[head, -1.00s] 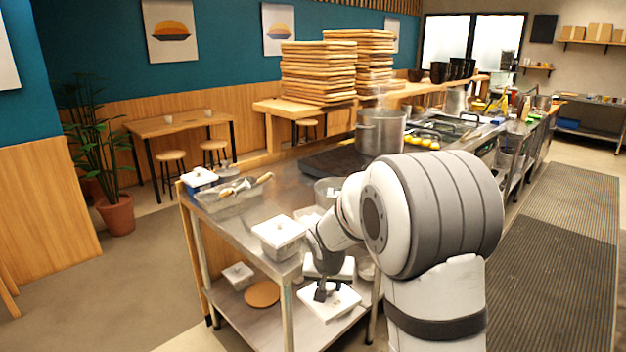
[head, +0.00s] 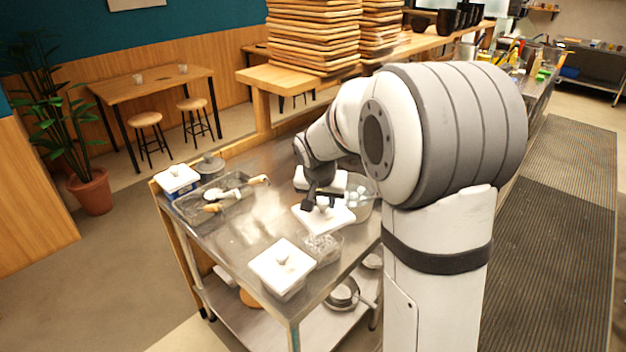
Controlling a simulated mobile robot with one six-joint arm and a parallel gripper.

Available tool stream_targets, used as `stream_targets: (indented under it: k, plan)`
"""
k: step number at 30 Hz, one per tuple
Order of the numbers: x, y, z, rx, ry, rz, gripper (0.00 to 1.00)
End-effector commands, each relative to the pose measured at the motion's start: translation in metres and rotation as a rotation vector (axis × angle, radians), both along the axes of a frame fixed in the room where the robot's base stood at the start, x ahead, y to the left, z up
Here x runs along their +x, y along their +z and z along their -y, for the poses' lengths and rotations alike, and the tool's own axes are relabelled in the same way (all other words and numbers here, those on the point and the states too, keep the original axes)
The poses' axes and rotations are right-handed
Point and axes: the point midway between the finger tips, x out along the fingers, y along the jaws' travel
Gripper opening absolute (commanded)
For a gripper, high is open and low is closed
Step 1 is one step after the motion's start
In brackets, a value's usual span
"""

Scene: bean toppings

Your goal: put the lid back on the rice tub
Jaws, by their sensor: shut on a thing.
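My gripper (head: 321,203) is shut on the knob of a square white lid (head: 338,219). The lid is roughly level, over the right part of the steel table. A clear tub (head: 325,250) with whitish contents, seemingly the rice tub, stands open just in front of the lid in the picture. The lid overlaps the tub's back edge in view; I cannot tell whether they touch. A tub with a white knobbed lid (head: 281,264) stands to its left, at the table's front corner. Another white lid (head: 336,180) shows behind my gripper, partly hidden by the arm.
A clear bowl (head: 366,192) with pale pieces stands right of the held lid. A tray of utensils (head: 190,208), a white-lidded blue container (head: 177,182) and a grey-lidded pot (head: 209,167) stand at the left. The table's middle (head: 245,230) is clear. A lower shelf holds a pan (head: 344,294).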

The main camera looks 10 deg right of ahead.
Motion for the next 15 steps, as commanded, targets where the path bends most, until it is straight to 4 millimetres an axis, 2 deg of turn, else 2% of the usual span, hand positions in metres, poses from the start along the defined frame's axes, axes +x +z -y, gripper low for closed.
stream_targets:
  k: [8, 15]
  plan:
    - [0.000, -0.010, -0.006, 0.000, 0.012, -0.001, 0.07]
    - [0.000, -0.031, -0.006, 0.000, 0.013, -0.001, 0.07]
